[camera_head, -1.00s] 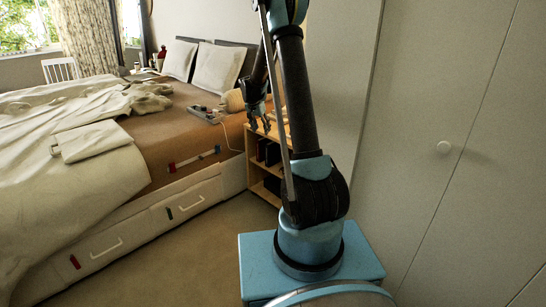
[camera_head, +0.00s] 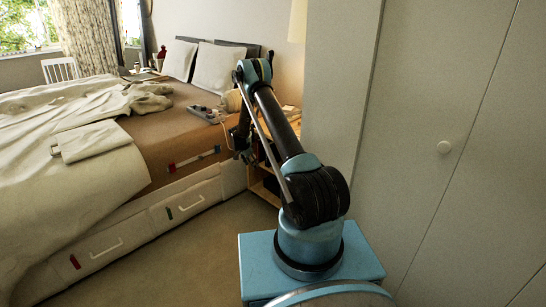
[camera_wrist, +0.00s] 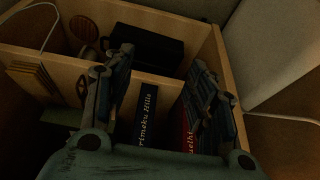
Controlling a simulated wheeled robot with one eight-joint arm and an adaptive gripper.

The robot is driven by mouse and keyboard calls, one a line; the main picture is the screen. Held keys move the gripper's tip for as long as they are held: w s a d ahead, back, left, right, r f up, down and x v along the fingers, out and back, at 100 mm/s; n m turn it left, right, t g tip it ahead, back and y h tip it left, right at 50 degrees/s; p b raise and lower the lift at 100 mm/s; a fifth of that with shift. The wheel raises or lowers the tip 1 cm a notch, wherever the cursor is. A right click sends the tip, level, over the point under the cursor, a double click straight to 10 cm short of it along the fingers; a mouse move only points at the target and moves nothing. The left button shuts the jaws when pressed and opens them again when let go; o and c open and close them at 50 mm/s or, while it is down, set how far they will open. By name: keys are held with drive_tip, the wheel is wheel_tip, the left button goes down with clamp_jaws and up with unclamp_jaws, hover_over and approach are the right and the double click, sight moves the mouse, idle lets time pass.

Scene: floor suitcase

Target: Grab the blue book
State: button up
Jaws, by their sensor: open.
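In the wrist view a dark blue book (camera_wrist: 146,128) with white lettering, partly reading "rimeku Hills", stands in a wooden shelf compartment. A red book (camera_wrist: 187,132) stands to its right, partly behind the right finger. My gripper (camera_wrist: 161,62) is open and empty, its two fingers on either side of the blue book in the picture. I cannot tell whether they touch it. In the head view my gripper (camera_head: 242,150) is low at the front of the wooden shelf unit (camera_head: 264,190). The books are hidden there by my arm.
The wooden shelf (camera_wrist: 222,62) has a divider and side walls close to the fingers. A black box (camera_wrist: 146,42) and a round brown item (camera_wrist: 83,30) lie beyond the divider. The bed (camera_head: 180,125) stands left of the shelf, a white wardrobe (camera_head: 450,200) right.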

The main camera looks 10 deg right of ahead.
sight(266, 158)
drive_tip(key=w+d, duration=0.2)
drive_tip(key=d, duration=0.1)
drive_tip(key=w+d, duration=0.2)
drive_tip(key=d, duration=0.1)
drive_tip(key=w+d+f, duration=0.1)
drive_tip(key=w+d, duration=0.2)
drive_tip(key=shift+w+d, duration=0.1)
drive_tip(key=shift+d, duration=0.25)
drive_tip(key=shift+w+d+f, duration=0.1)
drive_tip(key=shift+d+f, duration=0.05)
drive_tip(key=shift+f, duration=0.35)
clamp_jaws()
